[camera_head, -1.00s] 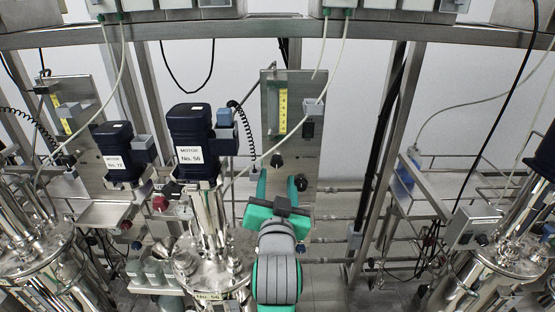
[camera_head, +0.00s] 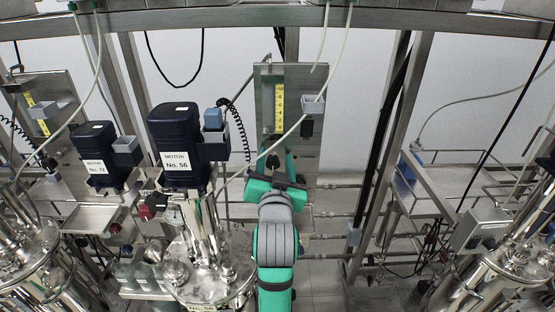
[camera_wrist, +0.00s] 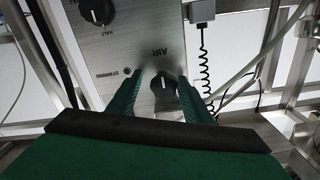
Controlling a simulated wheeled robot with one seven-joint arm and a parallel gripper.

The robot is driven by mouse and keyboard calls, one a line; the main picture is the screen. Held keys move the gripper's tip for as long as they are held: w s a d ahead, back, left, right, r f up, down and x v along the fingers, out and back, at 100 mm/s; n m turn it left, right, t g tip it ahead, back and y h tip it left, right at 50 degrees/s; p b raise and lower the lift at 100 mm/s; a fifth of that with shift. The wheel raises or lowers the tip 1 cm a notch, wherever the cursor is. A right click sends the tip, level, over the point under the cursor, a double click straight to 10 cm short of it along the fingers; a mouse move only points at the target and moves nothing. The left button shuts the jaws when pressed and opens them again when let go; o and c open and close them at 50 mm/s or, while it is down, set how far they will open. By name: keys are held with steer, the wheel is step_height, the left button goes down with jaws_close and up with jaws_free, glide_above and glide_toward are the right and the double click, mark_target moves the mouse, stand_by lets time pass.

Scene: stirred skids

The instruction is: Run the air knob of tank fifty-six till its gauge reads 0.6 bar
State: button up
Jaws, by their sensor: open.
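The motor labelled No. 56 (camera_head: 177,140) stands on top of a steel tank (camera_head: 205,268) left of centre. Behind it is an upright steel panel (camera_head: 306,150) with a yellow scale gauge (camera_head: 279,108); its reading is too small to make out. In the wrist view the black air knob (camera_wrist: 163,98) sits on the panel by the upside-down word AIR. My gripper (camera_wrist: 160,82) is open, with one green finger on each side of the knob. Gaps show between fingers and knob, and I cannot tell whether either touches. My gripper (camera_head: 275,163) also shows in the head view, in front of the panel.
A second black knob (camera_wrist: 97,10) is on the same panel, near upside-down STIRRING lettering. A coiled black cable (camera_wrist: 205,70) hangs beside the panel. The motor labelled No. 72 (camera_head: 98,155) stands at left. A steel trolley (camera_head: 450,190) is at right.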

steer(key=shift+s+a, duration=0.15)
steer(key=shift+a, duration=0.35)
steer(key=c, duration=1.1)
steer(key=shift+d, duration=0.15)
steer(key=shift+n, duration=3)
steer(key=shift+r, duration=0.1)
steer(key=o, duration=1.1)
